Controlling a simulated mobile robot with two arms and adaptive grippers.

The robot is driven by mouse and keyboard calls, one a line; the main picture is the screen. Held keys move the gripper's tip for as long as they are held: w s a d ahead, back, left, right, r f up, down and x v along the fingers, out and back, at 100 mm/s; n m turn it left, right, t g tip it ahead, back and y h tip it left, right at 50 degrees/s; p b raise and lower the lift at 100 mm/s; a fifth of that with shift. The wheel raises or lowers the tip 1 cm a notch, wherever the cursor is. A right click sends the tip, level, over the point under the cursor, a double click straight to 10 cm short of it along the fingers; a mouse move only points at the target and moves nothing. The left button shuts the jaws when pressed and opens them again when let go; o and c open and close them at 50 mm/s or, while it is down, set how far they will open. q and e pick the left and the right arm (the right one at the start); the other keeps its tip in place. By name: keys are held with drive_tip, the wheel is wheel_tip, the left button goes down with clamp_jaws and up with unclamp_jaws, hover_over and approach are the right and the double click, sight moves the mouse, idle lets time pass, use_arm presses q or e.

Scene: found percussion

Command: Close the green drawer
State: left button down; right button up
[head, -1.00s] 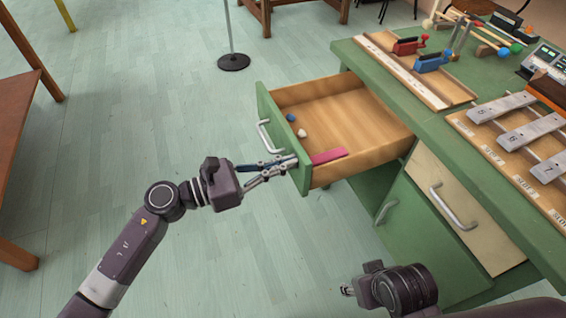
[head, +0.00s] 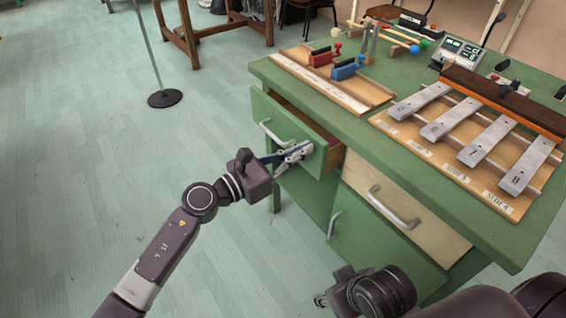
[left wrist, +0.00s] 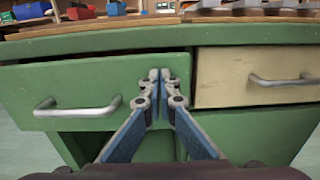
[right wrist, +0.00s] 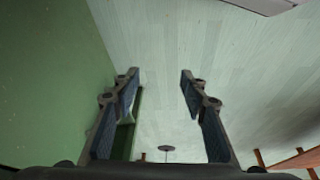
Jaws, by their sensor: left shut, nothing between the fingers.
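The green drawer (head: 287,130) is in the upper left of the green desk and stands only a little way out. A narrow strip of its wooden inside shows behind its front. Its silver handle (head: 276,134) is on the front, and also shows in the left wrist view (left wrist: 78,110). My left gripper (head: 304,150) is shut and empty, with its fingertips at the right part of the drawer front, right of the handle. In the left wrist view the fingertips (left wrist: 161,78) appear against the front's right edge. My right gripper (right wrist: 160,75) is open and empty, low by the desk.
The cream drawer (head: 404,215) is shut, right of the green one. A green cupboard door (head: 375,246) is below. The desktop carries metal bars (head: 478,143), a wooden board with red and blue blocks (head: 335,85) and mallets. A stand base (head: 165,98) is on the open floor.

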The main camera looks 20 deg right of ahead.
sight(319, 140)
use_arm(q)
drive_tip(key=b+x, duration=0.1)
drive_tip(key=x, duration=0.4)
drive_tip(key=shift+w+d+b, duration=0.15)
drive_tip(key=shift+d+b, duration=0.1)
drive_tip(key=shift+b, duration=0.05)
drive_tip(key=shift+r, duration=0.15)
use_arm(e)
drive_tip(key=w+a+r+t, duration=0.2)
drive_tip(key=w+r, duration=0.1)
drive_tip(key=w, duration=0.2)
drive_tip(key=w+a+r+t+y, duration=0.1)
drive_tip(key=w+r+t, duration=0.1)
drive_tip(key=w, duration=0.4)
drive_tip(key=shift+a+r+t, duration=0.4)
drive_tip(key=shift+t, duration=0.4)
use_arm(q)
drive_tip(key=shift+a, duration=0.1)
use_arm(e)
drive_tip(key=shift+w, duration=0.1)
